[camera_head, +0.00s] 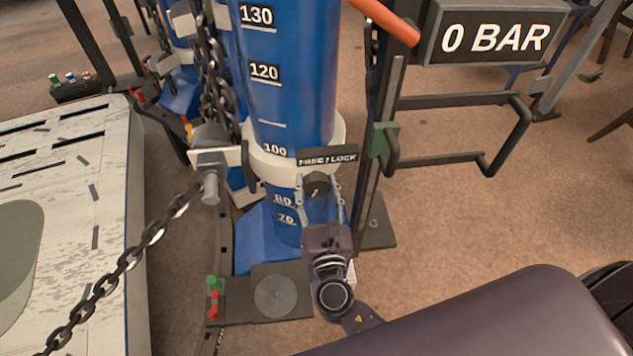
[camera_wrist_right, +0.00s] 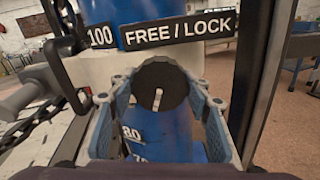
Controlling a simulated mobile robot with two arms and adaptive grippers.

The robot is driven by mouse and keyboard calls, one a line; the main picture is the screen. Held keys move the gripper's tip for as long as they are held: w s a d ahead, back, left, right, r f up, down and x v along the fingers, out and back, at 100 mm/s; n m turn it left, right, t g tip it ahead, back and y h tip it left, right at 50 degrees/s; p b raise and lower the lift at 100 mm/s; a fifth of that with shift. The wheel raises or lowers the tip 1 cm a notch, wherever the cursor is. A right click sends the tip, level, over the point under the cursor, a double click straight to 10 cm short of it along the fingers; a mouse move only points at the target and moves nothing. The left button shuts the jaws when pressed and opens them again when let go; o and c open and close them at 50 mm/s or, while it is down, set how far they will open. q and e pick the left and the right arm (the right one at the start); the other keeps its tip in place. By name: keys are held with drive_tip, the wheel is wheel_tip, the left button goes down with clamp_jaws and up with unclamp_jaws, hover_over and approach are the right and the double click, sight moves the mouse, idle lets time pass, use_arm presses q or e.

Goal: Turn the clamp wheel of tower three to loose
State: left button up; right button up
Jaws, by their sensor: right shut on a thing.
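The clamp wheel (camera_head: 317,184) is a dark round knob on the white collar (camera_head: 270,163) of a blue tower (camera_head: 290,75). It sits below a black FREE / LOCK plate (camera_head: 327,160). In the right wrist view the wheel (camera_wrist_right: 162,79) has a short white mark, close to upright, below its middle. My right gripper (camera_head: 320,191) comes from below, its fingers on either side of the wheel and shut on it. In the wrist view the blue-grey fingers (camera_wrist_right: 160,92) flank it. No tower number shows. My left gripper is not in view.
A black chain (camera_head: 150,235) hangs to the left, near a grey bolt (camera_head: 210,180). A dark upright with a green block (camera_head: 383,138) stands right of the tower. A 0 BAR display (camera_head: 495,38) is above. A worn white panel (camera_head: 75,170) lies left. Brown floor is open at right.

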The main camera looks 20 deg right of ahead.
idle(0.3)
drive_tip(key=o, duration=1.2)
drive_tip(key=shift+c, duration=0.2)
drive_tip(key=s+a, duration=0.2)
drive_tip(key=s, duration=1)
drive_tip(key=shift+w, duration=0.1)
